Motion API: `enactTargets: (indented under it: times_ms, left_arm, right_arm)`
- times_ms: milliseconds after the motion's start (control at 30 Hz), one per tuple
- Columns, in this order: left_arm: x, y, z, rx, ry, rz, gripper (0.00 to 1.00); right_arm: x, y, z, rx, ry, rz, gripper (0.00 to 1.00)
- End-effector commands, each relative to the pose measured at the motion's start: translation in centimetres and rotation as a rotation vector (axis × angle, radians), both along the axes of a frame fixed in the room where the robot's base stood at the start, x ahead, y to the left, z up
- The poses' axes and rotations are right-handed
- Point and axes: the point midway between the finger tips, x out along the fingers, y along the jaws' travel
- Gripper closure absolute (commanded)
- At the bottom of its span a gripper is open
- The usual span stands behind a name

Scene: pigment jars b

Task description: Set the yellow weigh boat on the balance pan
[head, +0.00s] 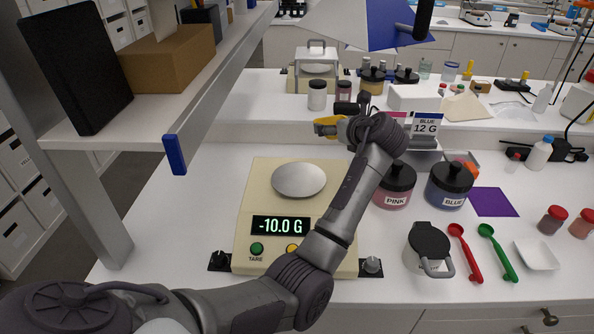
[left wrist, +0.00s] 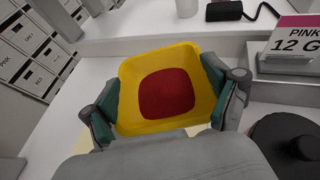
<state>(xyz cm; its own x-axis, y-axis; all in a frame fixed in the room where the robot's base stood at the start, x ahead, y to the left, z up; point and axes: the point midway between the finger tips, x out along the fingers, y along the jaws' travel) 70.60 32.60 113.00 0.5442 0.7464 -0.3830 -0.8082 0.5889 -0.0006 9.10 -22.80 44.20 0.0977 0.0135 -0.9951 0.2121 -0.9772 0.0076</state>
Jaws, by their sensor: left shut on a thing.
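The yellow weigh boat (left wrist: 128,92) holds dark red powder (left wrist: 167,93). It fills the middle of the left wrist view. In the head view the yellow weigh boat (head: 326,127) shows small, partly hidden by my gripper. My left gripper (left wrist: 167,105) is shut on it, with a finger at each side. In the head view my left gripper (head: 340,122) is behind and slightly right of the balance pan (head: 299,180), apart from it. The round metal pan is empty on the cream balance (head: 250,205), whose display (head: 281,225) reads -10.0 G.
The pink jar (head: 394,190) and blue jar (head: 448,187) stand right of the balance. A lidded pot (head: 428,250), red scoop (head: 464,250), green scoop (head: 497,250) and white weigh boat (head: 537,254) lie at front right. A shelf (head: 205,85) overhangs the left.

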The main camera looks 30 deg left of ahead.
Motion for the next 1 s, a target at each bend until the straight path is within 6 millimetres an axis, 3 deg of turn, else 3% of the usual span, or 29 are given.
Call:
enactTargets:
  times_ms: [300,433,667,900,1000]
  left_arm:
    - [-6.5,3.5,-4.2,0.0,0.005,0.002,0.33]
    - [-8.3,4.4,-5.4,0.001,0.003,0.001,0.33]
    - [-9.2,4.9,-6.7,0.001,0.003,0.0,0.33]
    - [-9.2,4.9,-9.9,0.001,0.004,-0.001,0.33]
    - [-9.1,4.9,-10.2,0.0,0.0,-0.001,0.33]
  right_arm:
    - [-0.9,-1.0,2.2,-0.013,0.014,0.003,0.6]
    - [-0.9,-1.0,2.6,-0.013,0.014,0.003,0.6]
    - [-0.8,-1.0,2.8,-0.013,0.013,0.002,0.6]
    - [-0.6,-1.0,3.1,-0.012,0.01,0.001,0.6]
    - [-0.6,-1.0,3.1,-0.012,0.009,0.001,0.6]
